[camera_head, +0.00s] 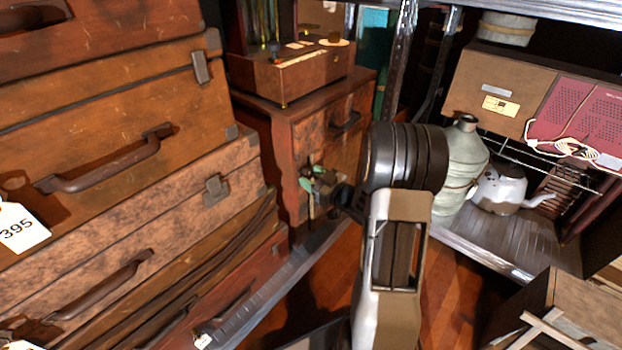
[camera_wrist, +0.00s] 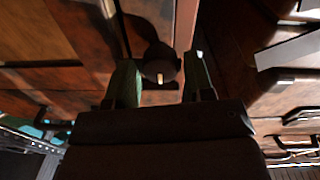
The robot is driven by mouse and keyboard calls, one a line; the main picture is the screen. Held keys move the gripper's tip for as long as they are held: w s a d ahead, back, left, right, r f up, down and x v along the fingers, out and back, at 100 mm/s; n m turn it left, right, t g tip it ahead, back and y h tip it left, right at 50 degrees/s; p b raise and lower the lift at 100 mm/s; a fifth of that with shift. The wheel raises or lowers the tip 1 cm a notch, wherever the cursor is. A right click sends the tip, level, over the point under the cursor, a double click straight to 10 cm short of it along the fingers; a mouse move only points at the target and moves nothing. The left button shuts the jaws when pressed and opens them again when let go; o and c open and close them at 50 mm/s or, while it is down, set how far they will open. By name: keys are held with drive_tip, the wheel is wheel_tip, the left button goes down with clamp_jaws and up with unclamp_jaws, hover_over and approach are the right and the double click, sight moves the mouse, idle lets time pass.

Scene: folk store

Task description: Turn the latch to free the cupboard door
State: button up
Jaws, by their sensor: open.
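The wooden cupboard (camera_head: 285,130) stands at the centre back of the head view, with a dark handle (camera_head: 346,122) on its upper front. My gripper (camera_head: 314,182) is at the left side of the cupboard's lower front, its greenish fingers close to the wood. In the wrist view my gripper (camera_wrist: 160,82) is open. A dark rounded piece with a pale tip, which looks like the latch (camera_wrist: 160,62), shows between the two fingers. I cannot tell whether either finger touches it. In the head view my gripper and wrist hide the latch area and part of the door.
Stacked brown suitcases (camera_head: 120,150) fill the left side, close to my gripper. A wooden box (camera_head: 300,75) sits on the cupboard. A metal shelf at right holds a grey-green bottle (camera_head: 462,160) and a white kettle (camera_head: 500,188). Some wooden floor (camera_head: 455,285) is clear.

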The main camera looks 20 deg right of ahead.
drive_tip(key=shift+w+a, duration=0.15)
drive_tip(key=shift+w, duration=0.25)
drive_tip(key=c, duration=0.6)
drive_tip(key=shift+c, duration=0.2)
